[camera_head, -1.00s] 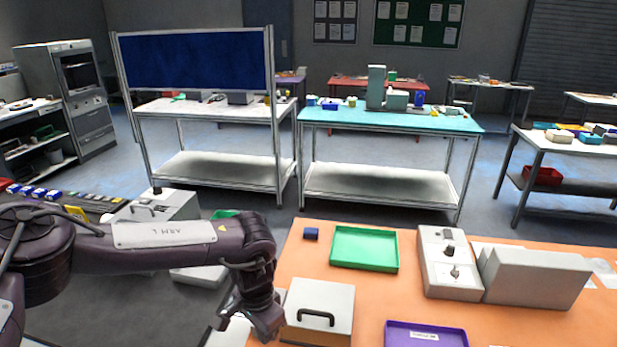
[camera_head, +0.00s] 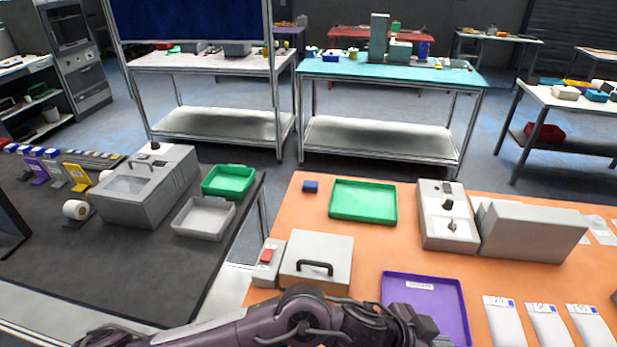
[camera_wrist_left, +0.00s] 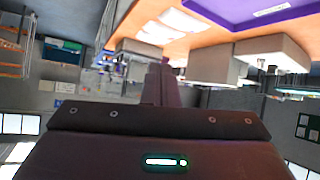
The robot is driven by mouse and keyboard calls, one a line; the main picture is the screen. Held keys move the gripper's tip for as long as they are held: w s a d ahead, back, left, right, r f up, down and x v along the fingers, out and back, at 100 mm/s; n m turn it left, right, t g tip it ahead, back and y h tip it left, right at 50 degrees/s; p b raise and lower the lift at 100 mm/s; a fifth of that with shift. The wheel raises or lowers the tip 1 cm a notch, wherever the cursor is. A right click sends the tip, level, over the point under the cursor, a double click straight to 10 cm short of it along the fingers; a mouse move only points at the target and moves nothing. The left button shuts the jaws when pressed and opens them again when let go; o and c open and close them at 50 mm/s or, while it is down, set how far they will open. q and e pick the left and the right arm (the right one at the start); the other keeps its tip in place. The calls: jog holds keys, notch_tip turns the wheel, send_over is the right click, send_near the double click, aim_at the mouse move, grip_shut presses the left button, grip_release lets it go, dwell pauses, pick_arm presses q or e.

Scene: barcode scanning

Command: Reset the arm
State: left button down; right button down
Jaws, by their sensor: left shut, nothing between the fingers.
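My left arm (camera_head: 310,320) comes in low along the bottom edge of the head view, its far end in front of the purple tray (camera_head: 432,290) on the orange table. Its fingertips are not clear there. In the left wrist view, which is turned upside down, my left gripper (camera_wrist_left: 160,80) shows as a dark body with narrow fingers together. It is shut and holds nothing. The purple tray also shows at the top of that view (camera_wrist_left: 235,15). My right arm and gripper are not in view.
A dark table (camera_head: 150,265) stands left, with a gap between.

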pick_arm(q)
notch_tip(320, 180, up, 6)
jog(key=w+a+f+n+t, duration=0.1)
jog(key=w+a+n+t, duration=0.1)
jog(key=w+n+t, duration=0.1)
jog(key=w+a+n+t+y, duration=0.3)
jog(key=w+a+n+y, duration=0.15)
jog(key=a, duration=0.85)
jog(key=s+a+f+n+g+y, duration=0.15)
jog(key=s+a+f, duration=0.25)
jog(key=a, duration=0.5)
jog(key=s+a+f+n+g+y, duration=0.1)
jog(key=s+a+f+n+y, duration=0.15)
jog(key=a, duration=0.55)
jog(key=s+a+f+n+g+y, duration=0.15)
jog(key=s+a+f, duration=0.3)
jog(key=a, duration=0.45)
notch_tip(320, 180, down, 34)
jog(key=s+g+b, duration=0.2)
jog(key=b, duration=0.3)
jog(key=s+a+f+b, duration=0.2)
jog(key=s+f, duration=0.7)
jog(key=f, duration=0.3)
jog(key=s+a+f+g+y+b, duration=0.1)
jog(key=s+a+f+b, duration=0.1)
jog(key=s+f, duration=0.8)
jog(key=shift+s+f+m, duration=0.25)
jog(key=shift+f+m, duration=0.15)
jog(key=shift+f, duration=0.45)
